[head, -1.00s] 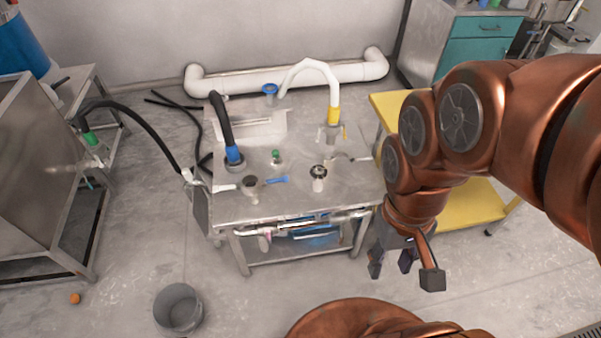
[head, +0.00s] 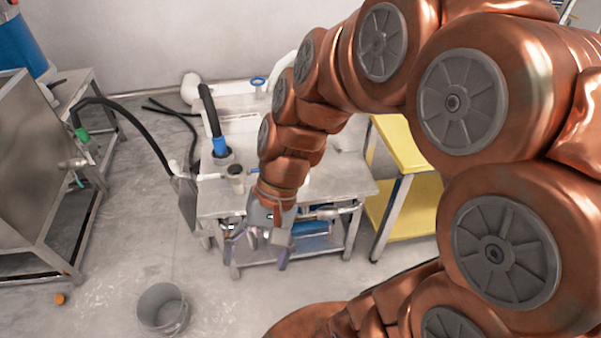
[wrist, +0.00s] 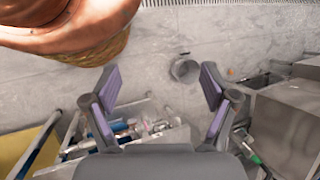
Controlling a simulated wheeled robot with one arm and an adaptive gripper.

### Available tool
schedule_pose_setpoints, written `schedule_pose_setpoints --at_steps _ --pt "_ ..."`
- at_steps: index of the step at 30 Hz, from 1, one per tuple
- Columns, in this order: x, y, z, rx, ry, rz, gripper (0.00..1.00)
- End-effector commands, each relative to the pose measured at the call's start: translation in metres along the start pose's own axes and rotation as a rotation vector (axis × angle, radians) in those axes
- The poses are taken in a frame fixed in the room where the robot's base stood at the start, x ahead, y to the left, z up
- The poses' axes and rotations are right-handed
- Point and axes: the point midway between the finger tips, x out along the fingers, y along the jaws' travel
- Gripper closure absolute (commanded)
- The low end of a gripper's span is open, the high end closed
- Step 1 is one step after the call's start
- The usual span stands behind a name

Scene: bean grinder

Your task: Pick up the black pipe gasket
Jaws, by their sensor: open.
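I cannot pick out the black pipe gasket with certainty in either view. A small dark-topped round piece (head: 236,171) sits on the left front of the steel table (head: 212,203) in the head view; I cannot tell whether it is the gasket. My gripper (head: 258,249) hangs in front of the table's front edge, pointing down. In the wrist view, its two purple-padded fingers (wrist: 160,90) are spread wide with nothing between them.
A black hose with a blue collar (head: 219,146) stands on the table. Pipes and blue items (wrist: 121,127) lie under the tabletop. A grey bucket (head: 163,309) stands on the floor at front left. A yellow cart (head: 411,207) stands right of the table.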

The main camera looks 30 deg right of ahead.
Motion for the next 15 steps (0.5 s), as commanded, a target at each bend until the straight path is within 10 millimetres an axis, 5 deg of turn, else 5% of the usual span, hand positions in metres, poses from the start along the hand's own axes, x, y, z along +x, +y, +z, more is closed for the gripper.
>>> schedule_pose_setpoints --at_steps 1,6,11,15 --pt "0.019 -0.003 -0.02 0.068 -0.023 -0.076 0.15" --pt "0.034 -0.022 -0.075 0.291 -0.078 -0.332 0.15" --pt "0.032 -0.025 -0.141 0.511 -0.12 -0.585 0.15" --pt "0.023 -0.007 -0.205 0.709 -0.156 -0.815 0.15"
